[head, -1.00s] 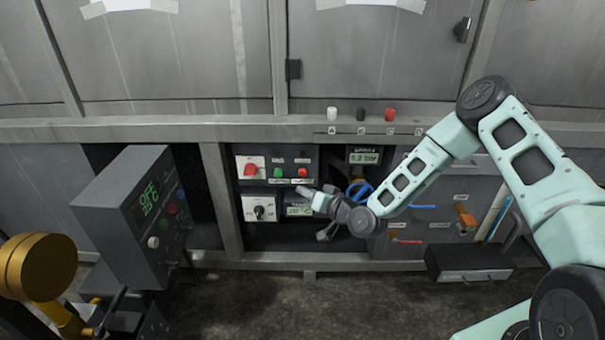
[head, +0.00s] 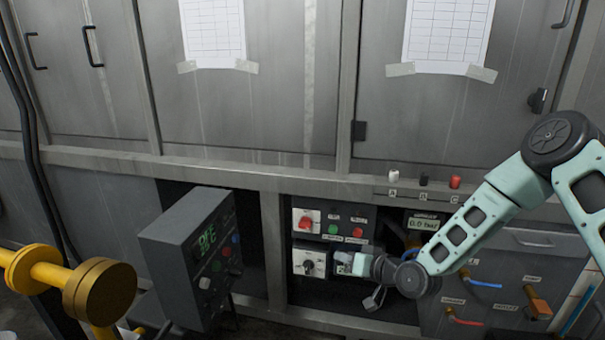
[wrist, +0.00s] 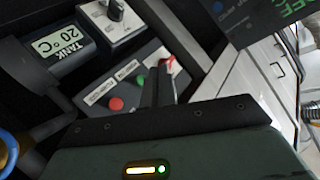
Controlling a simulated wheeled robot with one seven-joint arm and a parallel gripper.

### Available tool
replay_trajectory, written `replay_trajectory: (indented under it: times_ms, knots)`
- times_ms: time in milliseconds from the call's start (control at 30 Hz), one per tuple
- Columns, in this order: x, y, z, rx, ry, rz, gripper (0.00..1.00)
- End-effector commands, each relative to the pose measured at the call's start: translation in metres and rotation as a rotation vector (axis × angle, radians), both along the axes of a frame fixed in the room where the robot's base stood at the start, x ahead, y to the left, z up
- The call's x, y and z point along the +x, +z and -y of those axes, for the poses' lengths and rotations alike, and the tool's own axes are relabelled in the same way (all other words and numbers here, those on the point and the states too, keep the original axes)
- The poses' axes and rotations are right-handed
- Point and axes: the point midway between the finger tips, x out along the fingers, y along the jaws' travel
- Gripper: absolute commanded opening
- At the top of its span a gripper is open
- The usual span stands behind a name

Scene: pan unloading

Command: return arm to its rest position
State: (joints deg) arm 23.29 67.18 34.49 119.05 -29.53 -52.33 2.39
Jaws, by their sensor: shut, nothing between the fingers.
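My arm, pale teal with dark joints, reaches in from the right in the head view. My gripper (head: 346,262) is in front of the lower part of the control panel, close to the tank display, and partly covers it. In the wrist view my gripper's two dark fingers (wrist: 158,84) are together with nothing held. They point toward the panel with the red and green buttons (wrist: 116,103). I cannot tell the exact gap between the fingertips and the panel.
A grey instrument box (head: 190,250) with a green display stands left of the panel. A yellow pipe flange (head: 100,292) is at lower left. A ledge with white, black and red knobs (head: 455,182) runs above. Valve handles (head: 538,308) sit at right. Cabinet doors (head: 255,110) fill the back.

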Motion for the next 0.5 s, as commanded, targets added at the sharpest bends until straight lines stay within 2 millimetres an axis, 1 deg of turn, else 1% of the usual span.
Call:
replay_trajectory:
  times_ms: [33, 100, 167, 200, 267, 333, 467, 500]
  knots:
    - [-0.01, 0.011, -0.017, -0.064, 0.064, -0.029, 0.0]
    - [-0.028, 0.02, -0.033, -0.156, 0.137, -0.087, 0.0]
    - [-0.046, 0.028, -0.045, -0.232, 0.193, -0.136, 0.0]
    - [-0.058, 0.034, -0.051, -0.283, 0.227, -0.167, 0.0]
    - [-0.077, 0.044, -0.057, -0.358, 0.272, -0.212, 0.0]
    - [-0.102, 0.056, -0.064, -0.443, 0.318, -0.265, 0.0]
    - [-0.151, 0.081, -0.067, -0.589, 0.386, -0.358, 0.0]
    - [-0.167, 0.089, -0.067, -0.631, 0.402, -0.386, 0.0]
